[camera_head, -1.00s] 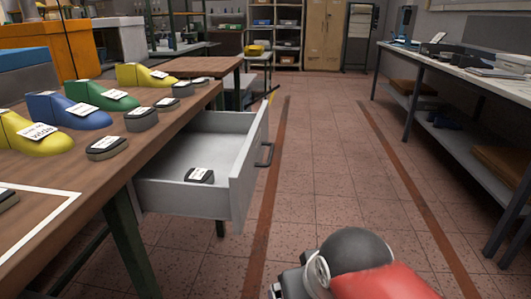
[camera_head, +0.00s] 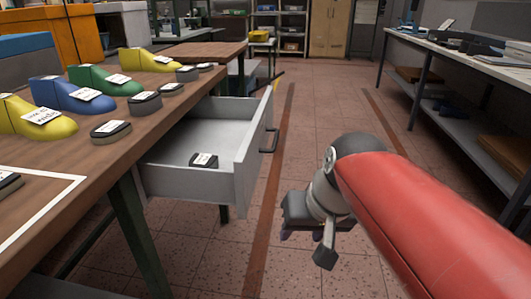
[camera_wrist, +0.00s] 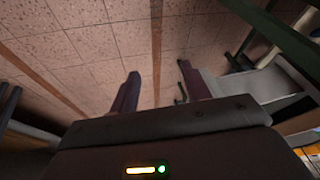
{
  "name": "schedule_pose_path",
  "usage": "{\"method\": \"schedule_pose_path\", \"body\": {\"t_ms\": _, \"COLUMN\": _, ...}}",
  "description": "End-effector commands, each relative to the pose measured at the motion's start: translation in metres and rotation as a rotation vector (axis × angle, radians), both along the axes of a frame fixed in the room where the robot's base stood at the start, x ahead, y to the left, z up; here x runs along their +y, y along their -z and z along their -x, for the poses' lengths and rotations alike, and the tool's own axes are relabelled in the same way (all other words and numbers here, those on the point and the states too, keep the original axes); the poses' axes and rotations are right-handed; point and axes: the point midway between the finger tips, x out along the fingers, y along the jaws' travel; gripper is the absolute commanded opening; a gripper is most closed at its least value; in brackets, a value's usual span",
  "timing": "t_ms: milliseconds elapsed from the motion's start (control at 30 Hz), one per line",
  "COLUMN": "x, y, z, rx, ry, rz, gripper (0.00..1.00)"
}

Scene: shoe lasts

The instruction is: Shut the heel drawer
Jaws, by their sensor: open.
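The heel drawer (camera_head: 232,178) is a light grey box pulled far out from under the wooden bench, with its front facing the aisle. A dark bar handle (camera_head: 270,140) is on its front. One dark heel piece with a white label (camera_head: 204,160) lies inside. My gripper (camera_head: 298,238) is to the right of the drawer front, apart from it, over the floor. In the wrist view my gripper (camera_wrist: 158,72) shows two spread fingers with nothing between them. A grey panel that looks like the drawer (camera_wrist: 275,82) is at the right there.
The wooden bench (camera_head: 60,160) holds yellow, blue and green shoe lasts (camera_head: 105,80) and several dark heel pieces. A long side table (camera_head: 470,65) stands at the right. The tiled aisle between them is clear floor. A tan cabinet (camera_head: 328,28) is at the back.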

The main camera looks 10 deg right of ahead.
Motion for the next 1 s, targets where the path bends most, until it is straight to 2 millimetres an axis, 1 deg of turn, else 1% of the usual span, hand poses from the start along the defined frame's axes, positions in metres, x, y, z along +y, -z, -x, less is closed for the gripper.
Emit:
{"method": "schedule_pose_path", "body": {"t_ms": 33, "x": -0.004, "y": -0.008, "z": -0.022, "rx": 0.035, "ry": 0.028, "rz": -0.054, "gripper": 0.41}}
{"method": "schedule_pose_path", "body": {"t_ms": 167, "x": -0.012, "y": -0.032, "z": -0.074, "rx": 0.1, "ry": 0.073, "rz": -0.207, "gripper": 0.24}}
{"method": "schedule_pose_path", "body": {"t_ms": 200, "x": -0.016, "y": -0.038, "z": -0.091, "rx": 0.116, "ry": 0.081, "rz": -0.255, "gripper": 0.18}}
{"method": "schedule_pose_path", "body": {"t_ms": 333, "x": -0.036, "y": -0.052, "z": -0.144, "rx": 0.156, "ry": 0.097, "rz": -0.408, "gripper": 0.01}}
{"method": "schedule_pose_path", "body": {"t_ms": 400, "x": -0.049, "y": -0.057, "z": -0.17, "rx": 0.166, "ry": 0.095, "rz": -0.486, "gripper": 0.0}}
{"method": "schedule_pose_path", "body": {"t_ms": 500, "x": -0.068, "y": -0.061, "z": -0.199, "rx": 0.174, "ry": 0.086, "rz": -0.579, "gripper": 0.0}}
{"method": "schedule_pose_path", "body": {"t_ms": 633, "x": -0.087, "y": -0.062, "z": -0.222, "rx": 0.173, "ry": 0.069, "rz": -0.659, "gripper": 0.0}}
{"method": "schedule_pose_path", "body": {"t_ms": 767, "x": -0.094, "y": -0.063, "z": -0.231, "rx": 0.169, "ry": 0.058, "rz": -0.694, "gripper": 0.0}}
{"method": "schedule_pose_path", "body": {"t_ms": 867, "x": -0.091, "y": -0.059, "z": -0.234, "rx": 0.17, "ry": 0.054, "rz": -0.7, "gripper": 0.0}}
{"method": "schedule_pose_path", "body": {"t_ms": 1000, "x": -0.076, "y": -0.046, "z": -0.238, "rx": 0.173, "ry": 0.054, "rz": -0.699, "gripper": 0.0}}
